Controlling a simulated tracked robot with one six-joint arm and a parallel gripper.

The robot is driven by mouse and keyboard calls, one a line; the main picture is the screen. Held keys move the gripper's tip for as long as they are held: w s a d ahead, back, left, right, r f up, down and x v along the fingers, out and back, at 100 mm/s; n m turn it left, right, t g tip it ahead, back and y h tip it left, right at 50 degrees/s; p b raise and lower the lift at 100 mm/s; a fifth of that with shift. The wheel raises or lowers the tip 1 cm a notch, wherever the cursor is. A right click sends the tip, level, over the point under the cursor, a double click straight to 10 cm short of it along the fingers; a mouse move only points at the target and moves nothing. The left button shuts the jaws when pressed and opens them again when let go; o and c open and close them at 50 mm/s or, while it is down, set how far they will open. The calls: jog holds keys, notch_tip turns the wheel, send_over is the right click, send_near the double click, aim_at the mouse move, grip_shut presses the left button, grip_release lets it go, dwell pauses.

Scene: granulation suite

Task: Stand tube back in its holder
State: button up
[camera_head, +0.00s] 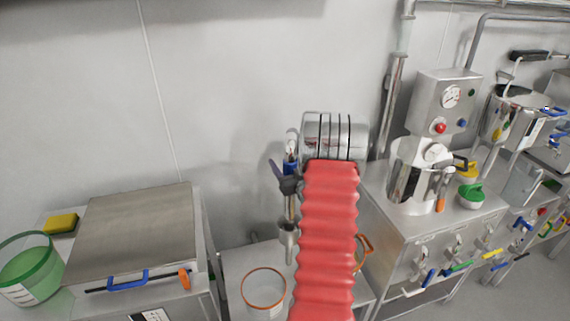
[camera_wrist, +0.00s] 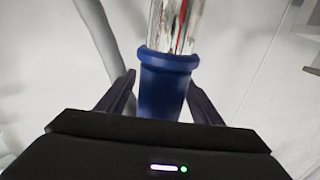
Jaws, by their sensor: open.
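A clear tube (camera_wrist: 172,25) with a thin red line inside rises from a blue sleeve-like lower part (camera_wrist: 163,90) in the wrist view. In the head view the tube (camera_head: 291,145) is upright by the wall, the blue part (camera_head: 290,168) beneath it. My gripper (camera_wrist: 162,88) is open, its dark fingers on either side of the blue part; I cannot tell whether they touch it. In the head view my gripper (camera_head: 283,178) is at the blue part, partly hiding it. Below is a narrow metal piece with a flared top (camera_head: 288,228); I cannot tell whether it is the holder.
A shiny metal drum (camera_head: 338,124) stands behind my red-sleeved arm. A clear orange-rimmed container (camera_head: 264,304) sits below left of the arm. A steel lidded box (camera_head: 135,232) is at left, a steel cabinet with gauge and pot (camera_head: 425,225) at right. The wall is close behind.

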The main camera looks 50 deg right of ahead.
jog(key=shift+f, duration=0.1)
jog(key=v, duration=1.4)
jog(key=shift+w, duration=0.1)
dwell(0.7)
